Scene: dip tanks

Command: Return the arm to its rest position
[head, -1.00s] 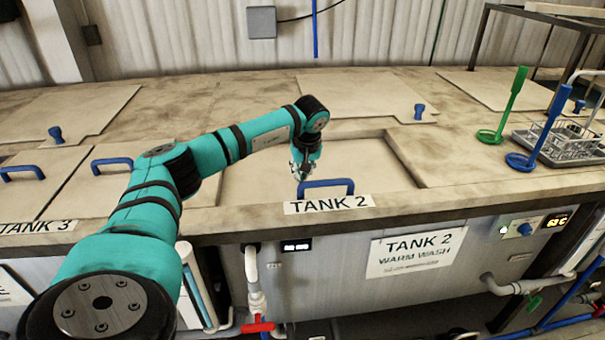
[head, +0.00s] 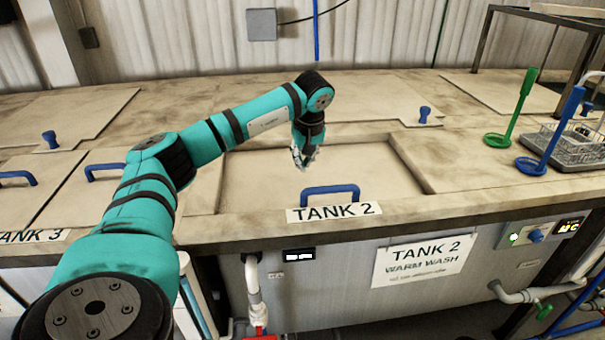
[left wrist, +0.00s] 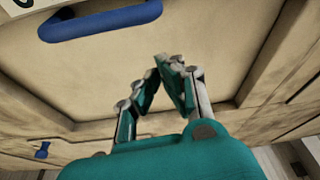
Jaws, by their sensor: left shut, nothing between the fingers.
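My left arm reaches in from the left in the head view, in teal and black. My left gripper (head: 304,160) hangs pointing down above the pale lid of tank 2 (head: 260,178), behind its blue handle (head: 330,190). In the left wrist view the gripper's fingertips (left wrist: 167,62) are drawn together with nothing between them. The blue handle also shows there at the upper left (left wrist: 100,20), apart from the fingers. My right gripper is not in view.
A TANK 2 label (head: 334,212) lies on the front edge. Green (head: 511,110) and blue (head: 553,130) long-handled tools and a wire basket (head: 572,145) stand at the right. A blue-handled lid (head: 65,180) lies left. The back wall stands behind the counter.

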